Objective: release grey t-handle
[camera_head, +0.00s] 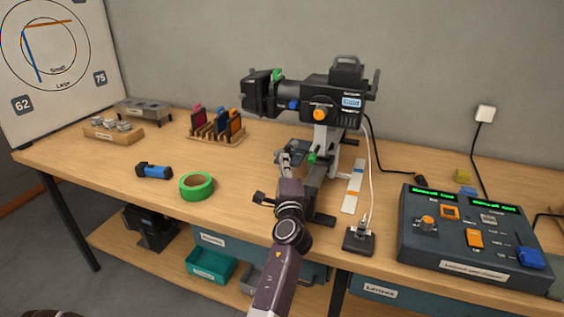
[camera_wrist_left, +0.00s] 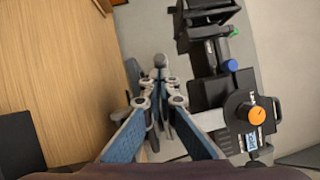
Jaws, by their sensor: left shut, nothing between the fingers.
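The black stage light (camera_head: 318,95) stands on a grey stand at the back of the bench; it also shows in the left wrist view (camera_wrist_left: 213,88). My left gripper (camera_head: 287,152) is in front of the stand, left of a small green handle (camera_head: 313,156), below the light's body. In the left wrist view its fingers (camera_wrist_left: 160,92) are closed together with nothing held. A small grey rounded end (camera_wrist_left: 160,61) shows just beyond the fingertips; it may be the grey T-handle, but I cannot tell whether they touch. My arm hides part of the stand.
A dark fader console (camera_head: 470,240) fills the bench's right end. A small black box with a plug (camera_head: 359,240) and a pale strip (camera_head: 354,187) lie right of the stand. Green tape (camera_head: 196,186), a blue torch (camera_head: 154,171) and a filter rack (camera_head: 216,130) are left.

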